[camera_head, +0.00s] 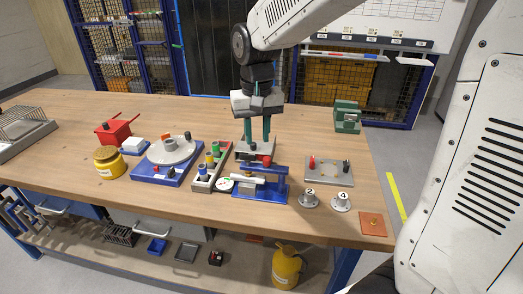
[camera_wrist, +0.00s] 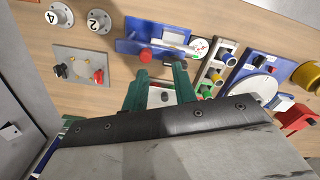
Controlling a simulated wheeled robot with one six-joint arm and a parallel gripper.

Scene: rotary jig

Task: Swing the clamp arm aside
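The rotary jig has a blue base (camera_head: 152,176) and a grey round disc (camera_head: 160,153) with small parts on it; it shows partly at the right of the wrist view (camera_wrist: 238,88). I cannot tell which part is the clamp arm. My gripper (camera_head: 257,140) points down, with its two teal fingers apart and no object gripped. It is to the right of the jig, above a pale block (camera_wrist: 160,96) seen between the fingers. A blue fixture (camera_head: 262,194) with a pale cylinder and a red knob (camera_wrist: 145,57) is just in front of the fingers.
A tray of coloured cylinders (camera_head: 197,183) stands between jig and blue fixture. A grey plate with a red knob (camera_head: 328,177), knobs marked 2 (camera_head: 309,199) and 4 (camera_head: 341,203), and a green box (camera_head: 346,118) are at right. A yellow pot (camera_head: 108,164) is left of the jig.

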